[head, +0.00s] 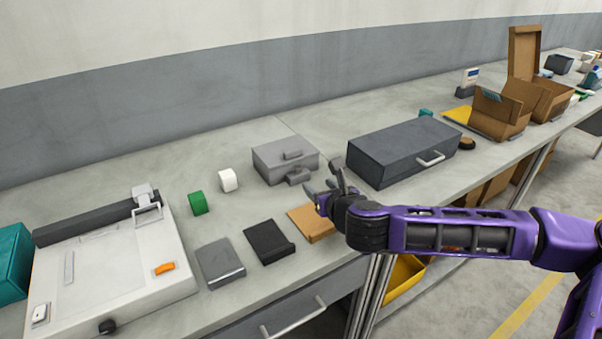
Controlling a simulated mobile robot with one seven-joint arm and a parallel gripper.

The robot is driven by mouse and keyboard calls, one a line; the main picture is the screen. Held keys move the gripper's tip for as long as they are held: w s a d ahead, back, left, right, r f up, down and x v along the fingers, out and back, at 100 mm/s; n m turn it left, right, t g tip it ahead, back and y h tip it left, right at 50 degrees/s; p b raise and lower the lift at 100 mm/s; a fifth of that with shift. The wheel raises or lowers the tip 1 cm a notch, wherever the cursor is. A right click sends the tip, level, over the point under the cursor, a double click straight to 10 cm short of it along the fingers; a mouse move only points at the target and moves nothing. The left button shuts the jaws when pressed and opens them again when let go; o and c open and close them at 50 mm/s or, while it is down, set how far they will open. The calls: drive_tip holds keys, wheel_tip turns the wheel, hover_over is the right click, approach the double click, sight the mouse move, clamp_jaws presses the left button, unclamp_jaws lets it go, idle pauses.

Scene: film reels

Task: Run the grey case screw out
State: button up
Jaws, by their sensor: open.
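A light grey case (270,163) stands closed on the bench in the middle of the head view. It has a small grey block on its lid and another grey fitting (298,176) low on its front. I cannot make out which part is the screw. My gripper (325,182) is open, just right of and in front of this case. Its fingers point up and toward the back, and nothing shows between them. I cannot tell whether a finger touches the case.
A larger dark grey box (403,148) with a pale handle stands close right of my gripper. A brown flat piece (307,224) lies partly under it.

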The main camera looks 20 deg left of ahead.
sight(299, 169)
drive_tip(key=b+x, duration=0.1)
drive_tip(key=x, duration=1.5)
drive_tip(key=shift+a+f, duration=0.1)
drive_tip(key=shift+f, duration=0.1)
drive_tip(key=shift+c, duration=0.2)
clamp_jaws()
